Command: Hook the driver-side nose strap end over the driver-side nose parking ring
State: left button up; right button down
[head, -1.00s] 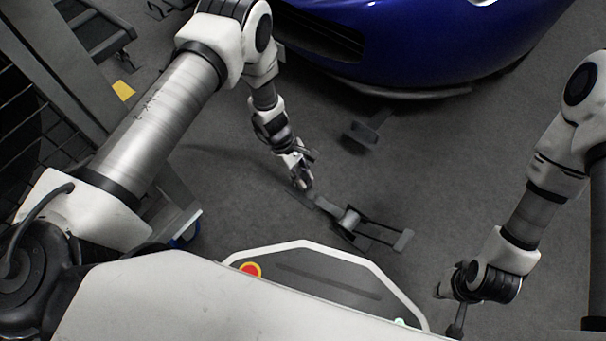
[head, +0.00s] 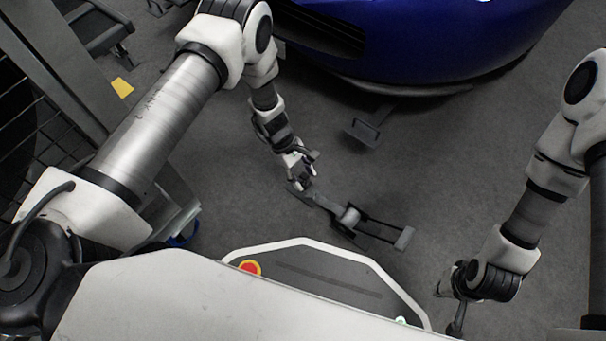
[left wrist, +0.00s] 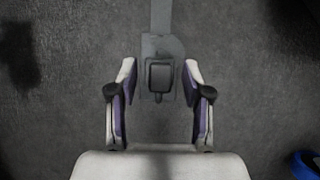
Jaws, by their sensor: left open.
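My left gripper (head: 303,179) is low over the floor in the head view, at the upper left end of a grey strap assembly (head: 350,216). In the left wrist view my left gripper (left wrist: 159,78) is open, its fingers on either side of a grey strap end (left wrist: 158,45) with a dark rectangular part. The fingers look apart from it; its height below them is unclear. A dark bracket (head: 362,131) on the floor by the car's nose may be the parking ring, but I cannot tell. My right gripper (head: 452,296) is at the lower right, its fingers unclear.
The blue car nose (head: 440,50) overhangs the floor at the top. A dark metal rack (head: 45,125) stands at the left. A yellow floor mark (head: 122,87) lies beside it. Open grey floor lies between the strap and the car, and to the right.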

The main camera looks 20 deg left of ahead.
pick_arm(q)
jog(key=v, duration=1.2)
